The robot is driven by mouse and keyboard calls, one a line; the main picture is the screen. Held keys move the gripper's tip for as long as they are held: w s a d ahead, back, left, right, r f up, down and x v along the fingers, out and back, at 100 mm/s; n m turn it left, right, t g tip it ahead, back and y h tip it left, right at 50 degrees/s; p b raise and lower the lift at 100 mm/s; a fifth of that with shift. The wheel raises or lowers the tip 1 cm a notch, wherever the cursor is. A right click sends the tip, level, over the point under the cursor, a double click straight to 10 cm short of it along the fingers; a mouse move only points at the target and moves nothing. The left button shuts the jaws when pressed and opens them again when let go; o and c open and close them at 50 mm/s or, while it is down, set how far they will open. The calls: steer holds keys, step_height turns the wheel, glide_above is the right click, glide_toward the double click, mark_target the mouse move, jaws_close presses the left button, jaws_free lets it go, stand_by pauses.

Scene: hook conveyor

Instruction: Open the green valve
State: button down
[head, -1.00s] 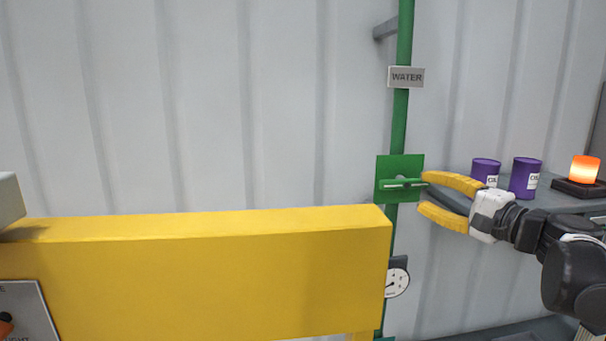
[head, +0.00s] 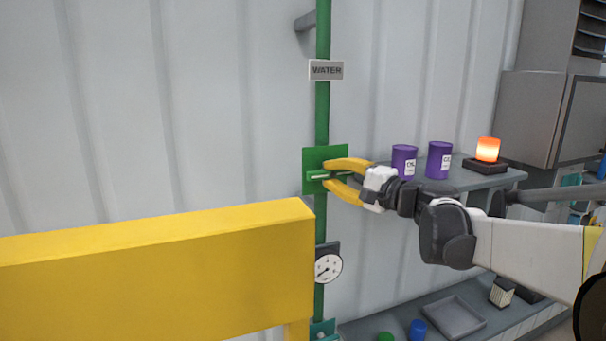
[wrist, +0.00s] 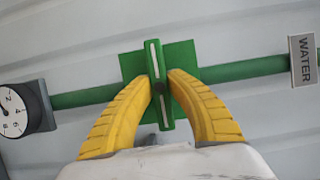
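The green valve shows in the head view as a square plate (head: 337,153) with a bar handle (head: 316,177), on a vertical green pipe (head: 322,115) labelled WATER. The handle lies level, across the pipe. In the wrist view the handle (wrist: 153,55) stands crosswise to the pipe (wrist: 235,70). My gripper (head: 328,174) reaches in from the right, with one yellow finger above the handle and one below. In the wrist view the fingertips (wrist: 160,78) close in on both sides of the handle near its middle and appear to touch it. Part of the handle is hidden by the fingers in the head view.
A yellow beam (head: 160,270) stands at the lower left, close to the pipe. A pressure gauge (head: 328,267) is below the valve. A shelf (head: 480,180) at the right holds two purple cans (head: 404,160) and a lit orange lamp (head: 488,150). A tray (head: 455,317) lies lower down.

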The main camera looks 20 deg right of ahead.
steer(key=n+g+h+p, duration=0.1)
steer(key=n, duration=0.3)
steer(key=shift+r, duration=0.1)
steer(key=n+g+h+p, duration=0.1)
steer(key=n, duration=0.2)
steer(key=shift+n+h, duration=0.3)
steer(key=shift+h, duration=0.1)
steer(key=n+g+h, duration=0.1)
steer(key=n+h, duration=0.1)
steer(key=n, duration=0.1)
steer(key=shift+n+h, duration=1)
steer(key=shift+n, duration=0.4)
steer(key=c, duration=1.3)
jaws_free()
steer(key=shift+w, duration=0.1)
